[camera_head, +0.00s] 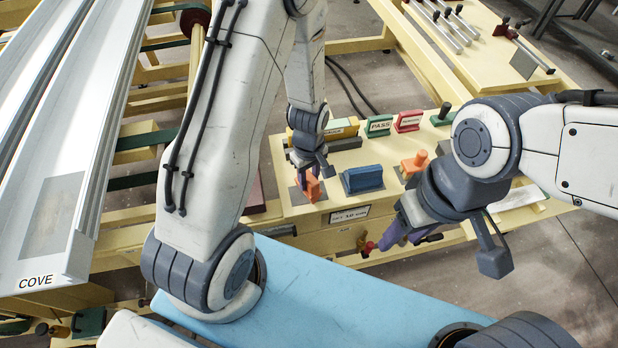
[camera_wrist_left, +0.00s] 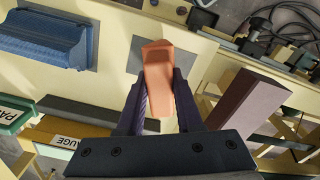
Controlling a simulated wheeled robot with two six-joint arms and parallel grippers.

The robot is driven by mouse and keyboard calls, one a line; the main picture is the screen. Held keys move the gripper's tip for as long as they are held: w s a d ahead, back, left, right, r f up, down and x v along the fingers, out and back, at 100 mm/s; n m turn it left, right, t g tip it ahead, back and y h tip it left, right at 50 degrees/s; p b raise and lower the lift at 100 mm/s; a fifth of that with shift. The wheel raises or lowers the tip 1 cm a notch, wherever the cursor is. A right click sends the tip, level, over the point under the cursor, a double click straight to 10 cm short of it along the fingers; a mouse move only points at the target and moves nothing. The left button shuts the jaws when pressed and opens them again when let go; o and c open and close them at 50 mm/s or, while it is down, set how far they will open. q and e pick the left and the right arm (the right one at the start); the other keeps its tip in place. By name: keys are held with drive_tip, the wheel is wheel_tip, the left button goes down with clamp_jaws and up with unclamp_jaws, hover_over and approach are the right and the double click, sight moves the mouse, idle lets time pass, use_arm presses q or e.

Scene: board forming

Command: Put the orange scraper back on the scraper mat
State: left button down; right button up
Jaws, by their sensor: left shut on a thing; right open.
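The orange scraper (camera_head: 312,189) is between the fingers of my left gripper (camera_head: 307,172), which is shut on it. In the left wrist view the scraper (camera_wrist_left: 160,75) stands out between the two dark fingers (camera_wrist_left: 158,100). A grey mat (camera_head: 326,183) lies on the cream bench below it and shows behind the scraper in the left wrist view (camera_wrist_left: 135,58). The scraper's far end overlaps the mat there; I cannot tell whether they touch. My right gripper (camera_head: 393,228) is open near the bench's front edge, its fingertips partly hidden.
A blue block (camera_head: 362,179) stands just right of the mat. Another orange piece (camera_head: 415,163) is farther right. A green PASS block (camera_head: 379,126) and a red block (camera_head: 408,121) stand behind. A long COVE profile (camera_head: 60,215) lies at left.

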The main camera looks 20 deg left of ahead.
use_arm(q)
drive_tip(key=shift+f, duration=0.35)
drive_tip(key=shift+c, duration=2.4)
unclamp_jaws()
drive_tip(key=o, duration=0.3)
drive_tip(key=shift+r, duration=0.15)
wheel_tip(320, 180, up, 10)
drive_tip(key=shift+r+b, duration=0.15)
drive_tip(key=shift+b, duration=0.8)
